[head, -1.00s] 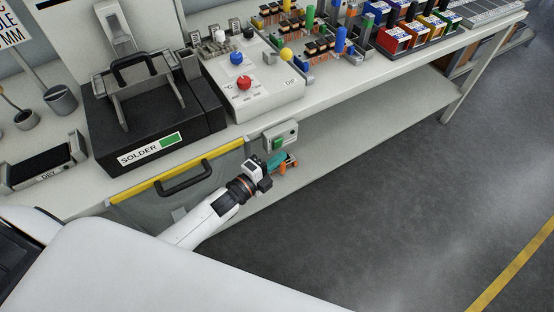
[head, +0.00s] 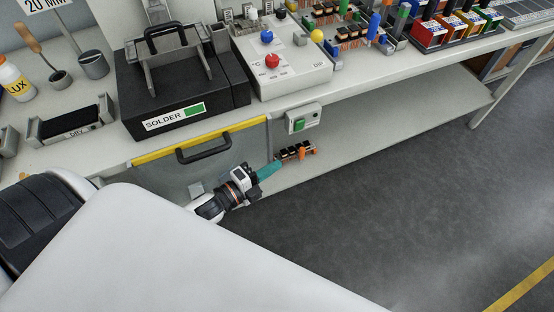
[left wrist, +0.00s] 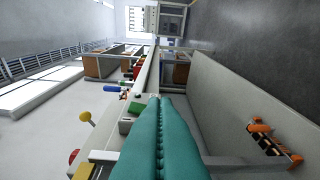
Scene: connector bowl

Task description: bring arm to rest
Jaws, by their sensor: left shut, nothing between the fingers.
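My left gripper (head: 268,169) is in front of the bench, below the green-button box and to the right of the yellow-edged drawer. Its two teal fingers (left wrist: 160,135) lie together in the left wrist view, with nothing between them. My left arm comes in from the lower left of the head view. My right gripper is not in view.
The bench holds a black solder box (head: 170,95), a control box with a red knob (head: 272,60), and bins (head: 430,33). A small part with orange ends (head: 297,151) sits on the lower shelf (head: 385,130), also in the left wrist view (left wrist: 273,143). The floor (head: 420,220) is clear.

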